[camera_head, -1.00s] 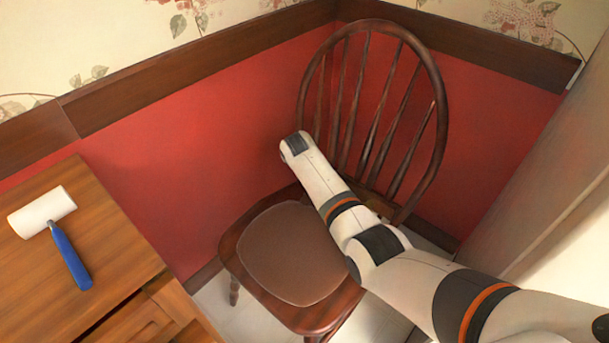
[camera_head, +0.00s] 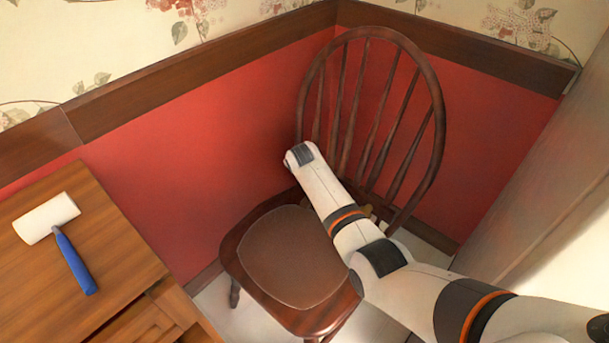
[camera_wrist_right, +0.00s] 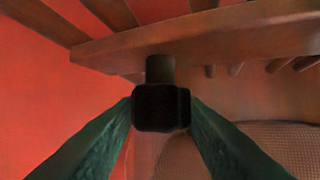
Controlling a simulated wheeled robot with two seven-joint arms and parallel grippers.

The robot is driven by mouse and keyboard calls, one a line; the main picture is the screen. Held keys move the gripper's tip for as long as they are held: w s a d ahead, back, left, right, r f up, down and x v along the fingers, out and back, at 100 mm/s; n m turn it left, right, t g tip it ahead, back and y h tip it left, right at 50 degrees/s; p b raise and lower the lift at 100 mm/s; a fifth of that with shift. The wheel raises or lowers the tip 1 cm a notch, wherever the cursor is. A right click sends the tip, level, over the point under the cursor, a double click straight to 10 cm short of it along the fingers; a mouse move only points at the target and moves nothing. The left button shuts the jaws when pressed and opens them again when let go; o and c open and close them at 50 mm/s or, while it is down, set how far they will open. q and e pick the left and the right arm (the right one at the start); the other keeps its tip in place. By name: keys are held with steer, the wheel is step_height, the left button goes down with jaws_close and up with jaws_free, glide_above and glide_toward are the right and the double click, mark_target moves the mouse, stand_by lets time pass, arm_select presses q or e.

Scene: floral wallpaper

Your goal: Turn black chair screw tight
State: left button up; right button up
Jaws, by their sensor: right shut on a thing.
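The wooden chair (camera_head: 436,160) stands in the corner, with a spindle back and a brown padded seat. In the right wrist view its dark rail (camera_wrist_right: 230,35) crosses the top. A black screw (camera_wrist_right: 160,108) with a blocky head and a short dark shaft meets the underside of that rail. My right gripper (camera_wrist_right: 161,114) is shut on the screw head, one green finger on each side. In the head view my right arm reaches across the seat to the chair back; its fingers and the screw are hidden there. My left gripper is in neither view.
A wooden cabinet (camera_head: 110,235) stands at the left with a lint roller (camera_head: 62,235) on top, its handle blue. Red wainscot walls (camera_head: 190,150) close in behind the chair. A pale brown panel (camera_head: 545,170) stands at the right.

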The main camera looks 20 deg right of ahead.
steer(key=shift+s+d+f+m+t+y+p, duration=0.1)
steer(key=shift+s+m+t+y+p, duration=0.1)
steer(key=shift+t+y+p, duration=0.25)
steer(key=shift+s+m+t+y+p, duration=0.1)
steer(key=shift+m+t+y+p, duration=0.15)
steer(key=shift+t+p, duration=0.35)
steer(key=shift+t, duration=0.35)
steer(key=shift+f+t+y, duration=0.15)
steer(key=shift+t+y, duration=0.35)
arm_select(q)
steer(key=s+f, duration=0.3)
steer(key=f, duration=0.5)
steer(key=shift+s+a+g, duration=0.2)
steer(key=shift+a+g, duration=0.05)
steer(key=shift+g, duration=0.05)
arm_select(e)
steer(key=shift+d+m+t, duration=0.1)
steer(key=shift+m+t, duration=0.15)
steer(key=shift+t, duration=0.15)
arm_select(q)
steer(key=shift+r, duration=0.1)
arm_select(e)
steer(key=o, duration=1)
